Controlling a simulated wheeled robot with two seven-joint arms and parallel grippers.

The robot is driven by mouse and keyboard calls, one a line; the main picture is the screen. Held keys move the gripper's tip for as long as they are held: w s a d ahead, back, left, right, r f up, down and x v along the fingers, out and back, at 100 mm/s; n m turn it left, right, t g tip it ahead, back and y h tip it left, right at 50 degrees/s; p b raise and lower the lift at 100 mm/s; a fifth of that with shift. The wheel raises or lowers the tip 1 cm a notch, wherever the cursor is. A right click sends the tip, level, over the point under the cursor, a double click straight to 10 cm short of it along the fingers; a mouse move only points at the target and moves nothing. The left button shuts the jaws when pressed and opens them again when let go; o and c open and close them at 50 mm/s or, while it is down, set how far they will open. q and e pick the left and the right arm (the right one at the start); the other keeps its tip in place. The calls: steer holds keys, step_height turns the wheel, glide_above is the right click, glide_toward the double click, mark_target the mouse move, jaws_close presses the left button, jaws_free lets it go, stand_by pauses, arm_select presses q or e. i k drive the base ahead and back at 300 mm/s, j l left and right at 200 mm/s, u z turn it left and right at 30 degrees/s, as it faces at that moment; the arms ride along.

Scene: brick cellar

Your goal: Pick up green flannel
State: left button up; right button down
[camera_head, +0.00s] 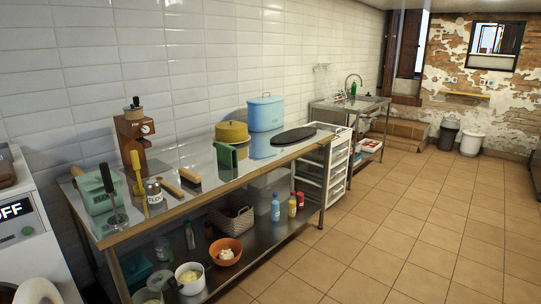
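A green piece that looks like a folded cloth, likely the green flannel (228,156), is at the front edge of the steel-topped table (212,182), right of its middle. It seems to hang partly over the edge. Its far side is hard to make out. A yellow round tin (231,132) stands just behind it. Neither of my grippers can be made out in the head view, and nothing is seen touching the cloth.
A blue container (265,114) and a dark round board (294,135) are to the right of the cloth. A brush (189,175), a jar (154,191) and a green scale (98,190) are to its left. The lower shelf holds an orange bowl (226,258). The tiled floor (400,220) is clear.

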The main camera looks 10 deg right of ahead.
mark_target(227, 154)
steer(key=i+l, duration=0.2)
steer(key=i, duration=0.3)
steer(key=i+l+z, duration=0.15)
steer(key=i, duration=0.35)
